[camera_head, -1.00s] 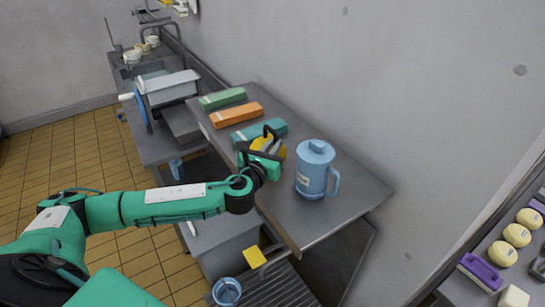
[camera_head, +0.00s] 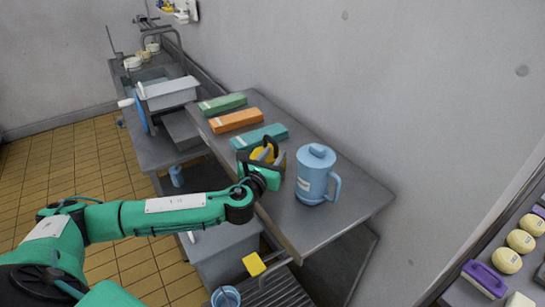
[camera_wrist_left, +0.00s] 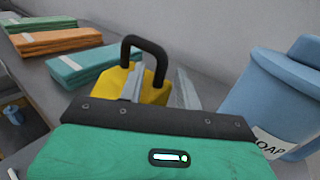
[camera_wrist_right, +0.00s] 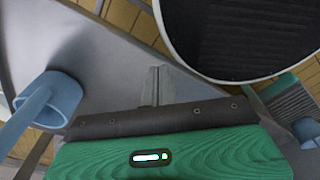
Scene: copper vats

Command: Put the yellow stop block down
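The yellow stop block (camera_head: 262,154) with its black looped handle stands on the grey steel table (camera_head: 318,222), between the teal box and the blue jug. It also shows in the left wrist view (camera_wrist_left: 155,92), its lower part hidden behind my gripper. My left gripper (camera_head: 263,163) is at the block's near side. Its fingers (camera_wrist_left: 160,88) are spread apart, with the handle seen between and beyond them, not clamped. My right gripper (camera_wrist_right: 157,84) is shut and empty; it is outside the head view.
A blue soap jug (camera_head: 315,175) stands close to the right of the block. Teal (camera_head: 259,136), orange (camera_head: 236,120) and green (camera_head: 222,103) boxes lie to the left. The table's front right is bare. Another bench with yellow rounds (camera_head: 520,241) is at far right.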

